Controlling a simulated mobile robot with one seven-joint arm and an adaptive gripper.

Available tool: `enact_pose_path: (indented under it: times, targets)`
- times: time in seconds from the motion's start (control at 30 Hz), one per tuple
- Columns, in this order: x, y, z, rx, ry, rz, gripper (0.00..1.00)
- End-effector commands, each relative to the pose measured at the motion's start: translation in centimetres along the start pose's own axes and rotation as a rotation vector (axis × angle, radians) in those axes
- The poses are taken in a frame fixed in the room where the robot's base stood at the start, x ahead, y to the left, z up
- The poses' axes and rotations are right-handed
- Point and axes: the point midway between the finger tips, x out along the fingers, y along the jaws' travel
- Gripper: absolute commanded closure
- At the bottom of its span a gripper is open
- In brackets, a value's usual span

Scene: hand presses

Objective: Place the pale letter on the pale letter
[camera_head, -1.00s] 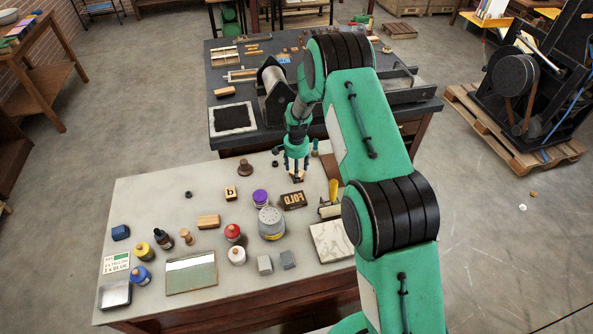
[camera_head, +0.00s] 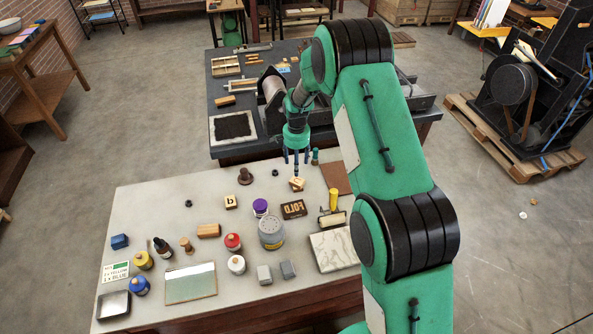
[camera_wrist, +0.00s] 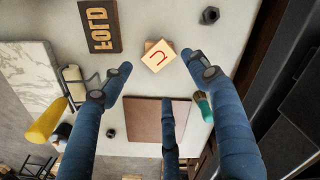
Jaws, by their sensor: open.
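A pale letter block with a red letter (camera_wrist: 161,56) lies face up in the wrist view. Corners of another pale block (camera_wrist: 149,44) show beneath it, turned at an angle, so the two appear stacked. In the head view this small stack (camera_head: 297,185) stands on the grey-white table under my gripper. My gripper (camera_head: 296,170) is open and empty, above the blocks and apart from them. Its blue fingers (camera_wrist: 158,80) are spread in the wrist view. Another pale block, with a dark "b" (camera_head: 231,202), lies to the left.
A dark FOLD plate (camera_head: 293,209) lies close in front of the stack. A brayer with a yellow handle (camera_head: 333,200), a brown board (camera_head: 337,176) and a green-handled tool (camera_head: 315,157) are nearby. Bottles, a grey tin (camera_head: 271,232) and a marble slab (camera_head: 333,250) occupy the front.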

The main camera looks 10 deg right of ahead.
Motion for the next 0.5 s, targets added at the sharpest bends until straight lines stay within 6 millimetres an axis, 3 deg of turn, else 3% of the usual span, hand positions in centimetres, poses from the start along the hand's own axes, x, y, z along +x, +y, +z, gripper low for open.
enact_pose_path:
  times: [0.2,0.5]
  targets:
    - [-1.8,0.0,0.0,0.000,0.000,0.000,0.40]
    - [-2.1,0.0,0.0,0.000,0.000,0.000,0.40]
